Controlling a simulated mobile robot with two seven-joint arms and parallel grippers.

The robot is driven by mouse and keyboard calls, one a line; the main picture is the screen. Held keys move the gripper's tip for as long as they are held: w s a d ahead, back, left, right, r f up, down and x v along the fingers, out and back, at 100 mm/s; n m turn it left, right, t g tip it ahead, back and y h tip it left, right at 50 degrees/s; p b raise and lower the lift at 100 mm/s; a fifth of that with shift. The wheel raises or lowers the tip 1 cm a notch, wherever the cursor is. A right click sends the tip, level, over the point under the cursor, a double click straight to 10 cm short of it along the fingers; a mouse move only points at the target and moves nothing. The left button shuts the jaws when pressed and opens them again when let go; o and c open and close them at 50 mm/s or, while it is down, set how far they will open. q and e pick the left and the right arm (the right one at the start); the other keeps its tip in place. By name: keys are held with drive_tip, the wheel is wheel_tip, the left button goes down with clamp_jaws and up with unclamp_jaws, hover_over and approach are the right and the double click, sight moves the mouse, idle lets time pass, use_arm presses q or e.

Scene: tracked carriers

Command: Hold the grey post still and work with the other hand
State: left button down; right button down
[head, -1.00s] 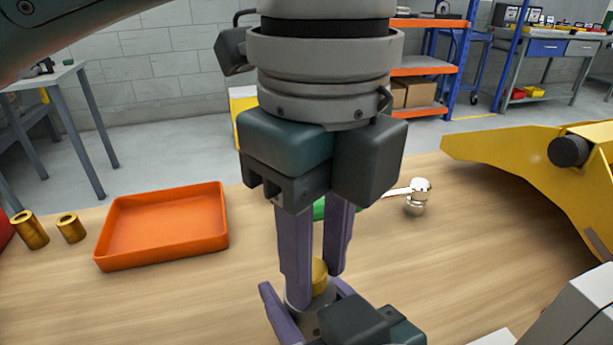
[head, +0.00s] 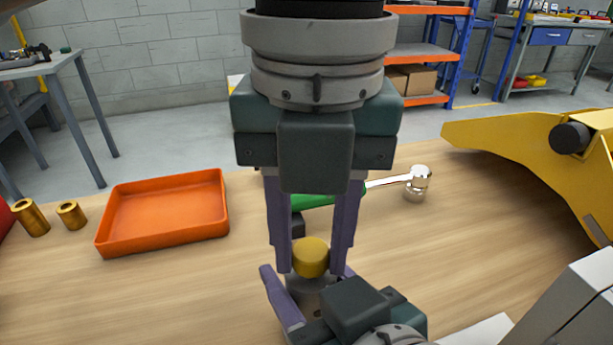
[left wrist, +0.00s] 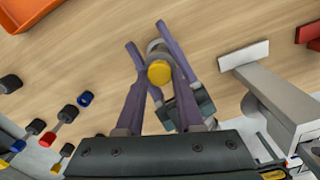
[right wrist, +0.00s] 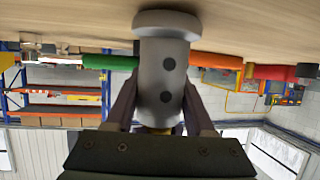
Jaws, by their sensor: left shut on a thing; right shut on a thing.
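The grey post (head: 306,290) stands upright on the wooden table, with a round yellow cap (head: 311,257) on top. The cap also shows in the left wrist view (left wrist: 159,72). My left gripper (head: 312,268) points down from above and is shut on the yellow cap, one finger on each side. My right gripper (head: 302,300) reaches in low from the front right and is shut on the post's body. In the right wrist view the post (right wrist: 163,85) shows inverted between the fingers, with two dark holes and a wide flange against the table. Much of the post is hidden in the head view.
An orange tray (head: 165,243) lies at the left, with brass sleeves (head: 70,214) beside it. A yellow machine arm (head: 530,150) stands at the right. The table between tray and post is clear.

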use_arm(q)
drive_tip(key=shift+w+d+r, duration=0.1)
drive_tip(key=shift+d+r, duration=0.1)
drive_tip(key=shift+d, duration=0.1)
use_arm(e)
drive_tip(key=shift+s+a+r, duration=0.1)
drive_tip(key=shift+s+a, duration=0.05)
drive_tip(key=shift+a, duration=0.15)
use_arm(q)
drive_tip(key=m, duration=0.9)
drive_tip(key=shift+s+d+m, duration=0.15)
drive_tip(key=shift+s+m, duration=0.05)
drive_tip(key=shift+m, duration=0.2)
drive_tip(key=c, duration=0.6)
unclamp_jaws()
use_arm(e)
drive_tip(key=shift+d, duration=0.1)
use_arm(q)
drive_tip(key=shift+o, duration=0.2)
drive_tip(key=shift+f, duration=0.1)
drive_tip(key=shift+a, duration=0.2)
